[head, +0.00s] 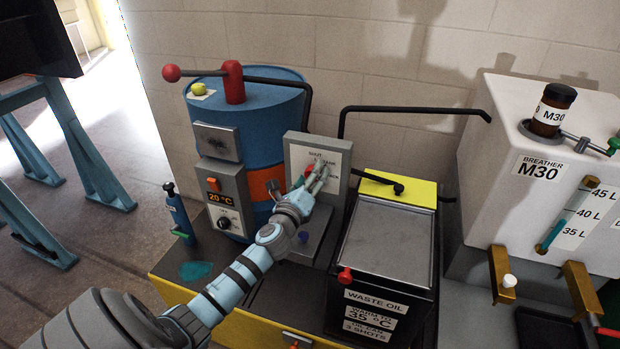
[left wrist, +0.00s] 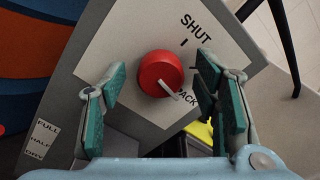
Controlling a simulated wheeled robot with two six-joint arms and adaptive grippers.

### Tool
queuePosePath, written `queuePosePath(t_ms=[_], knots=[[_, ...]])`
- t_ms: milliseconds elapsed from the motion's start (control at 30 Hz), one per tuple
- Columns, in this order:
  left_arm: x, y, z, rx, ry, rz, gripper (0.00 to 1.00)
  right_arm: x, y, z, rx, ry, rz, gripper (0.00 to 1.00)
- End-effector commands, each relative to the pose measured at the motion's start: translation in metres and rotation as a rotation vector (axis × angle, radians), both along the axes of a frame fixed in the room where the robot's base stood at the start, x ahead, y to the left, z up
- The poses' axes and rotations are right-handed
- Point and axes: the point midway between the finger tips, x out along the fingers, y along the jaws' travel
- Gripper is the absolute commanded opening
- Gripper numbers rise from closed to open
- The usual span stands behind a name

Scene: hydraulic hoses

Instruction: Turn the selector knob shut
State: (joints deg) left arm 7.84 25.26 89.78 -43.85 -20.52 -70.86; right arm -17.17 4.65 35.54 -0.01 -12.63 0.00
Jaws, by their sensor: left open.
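The red selector knob (left wrist: 161,74) sits on a pale plate (left wrist: 125,45) in the left wrist view. Its light pointer is aimed at the lower right, towards a word ending in "ACK". The "SHUT" mark (left wrist: 195,28) is at the upper right of the knob. My left gripper (left wrist: 155,80) is open, with one green-padded finger on each side of the knob and gaps between. In the head view my left gripper (head: 318,180) is in front of the plate (head: 300,158) and largely hides the knob (head: 308,171). My right gripper is not in view.
A blue drum (head: 262,100) with a red-handled pump stands behind left of the plate. A heater box with a "20 °C" display (head: 214,185) is on its front. The black waste oil box (head: 385,240) stands close on the right. A white tank (head: 545,150) is farther right.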

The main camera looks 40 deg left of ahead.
Motion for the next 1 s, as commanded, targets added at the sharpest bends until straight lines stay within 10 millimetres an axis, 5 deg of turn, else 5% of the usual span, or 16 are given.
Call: queuePosePath(t_ms=[267,600,1000], knots=[[0.0039,0.0014,-0.0001,-0.001,0.000,0.001,0.56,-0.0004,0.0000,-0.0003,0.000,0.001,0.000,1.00],[0.0036,0.0013,-0.0001,-0.001,0.000,0.001,0.08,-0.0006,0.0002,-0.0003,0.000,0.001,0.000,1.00],[0.0033,0.0014,-0.0007,-0.065,-0.023,0.000,0.08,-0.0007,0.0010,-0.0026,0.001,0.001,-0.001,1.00]])
